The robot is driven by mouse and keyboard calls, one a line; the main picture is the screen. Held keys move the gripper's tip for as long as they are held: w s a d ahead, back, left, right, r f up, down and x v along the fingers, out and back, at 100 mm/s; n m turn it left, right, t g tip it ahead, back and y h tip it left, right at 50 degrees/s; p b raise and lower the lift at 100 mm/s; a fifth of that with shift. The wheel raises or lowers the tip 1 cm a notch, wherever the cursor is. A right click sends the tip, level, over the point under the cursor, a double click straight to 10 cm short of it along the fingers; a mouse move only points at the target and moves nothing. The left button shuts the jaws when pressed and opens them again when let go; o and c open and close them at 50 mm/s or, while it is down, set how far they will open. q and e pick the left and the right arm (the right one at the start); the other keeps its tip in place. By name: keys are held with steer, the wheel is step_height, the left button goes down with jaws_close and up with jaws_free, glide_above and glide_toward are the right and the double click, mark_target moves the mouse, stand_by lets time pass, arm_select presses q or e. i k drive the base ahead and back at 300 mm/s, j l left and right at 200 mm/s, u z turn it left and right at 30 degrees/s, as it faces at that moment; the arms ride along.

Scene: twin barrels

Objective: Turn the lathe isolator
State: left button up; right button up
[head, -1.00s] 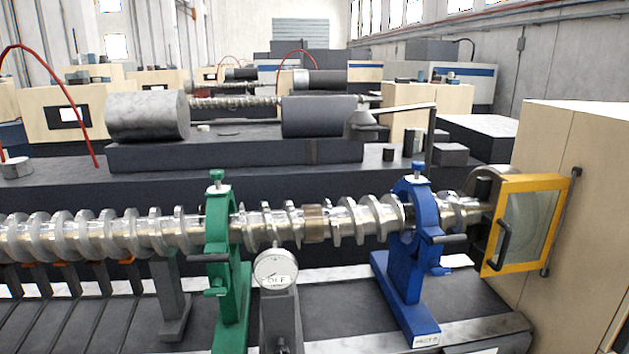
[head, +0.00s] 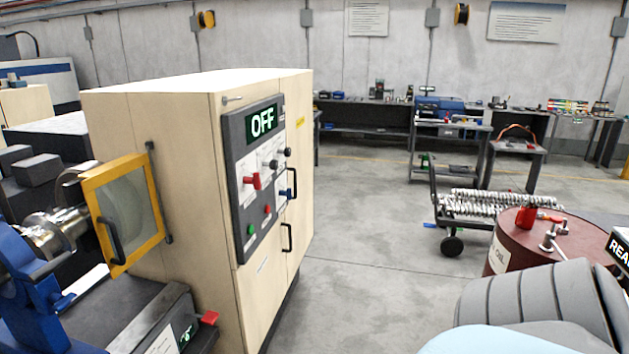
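The lathe's beige cabinet (head: 170,110) stands at left centre in the head view. Its dark control panel (head: 241,225) carries a lit display (head: 263,122) reading OFF. Below the display, a red handle (head: 252,181) sticks out on a pale plate, likely the isolator. Black knobs (head: 271,165), a blue handle (head: 285,192), a green button (head: 251,229) and a red button (head: 267,210) are also on the panel. Another red knob (head: 208,318) sits on a box with a small green display at the lathe's near end. Neither of my grippers is in view.
A yellow-framed guard door (head: 124,213) and a blue steady rest (head: 38,300) are at left. A dark red barrel (head: 530,248) with red and metal fittings stands at right. A trolley (head: 490,210) holds metal screws. The floor (head: 370,280) between cabinet and barrel is clear.

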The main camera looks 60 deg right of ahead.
mark_target(254, 180)
steer(key=z, duration=1.45)
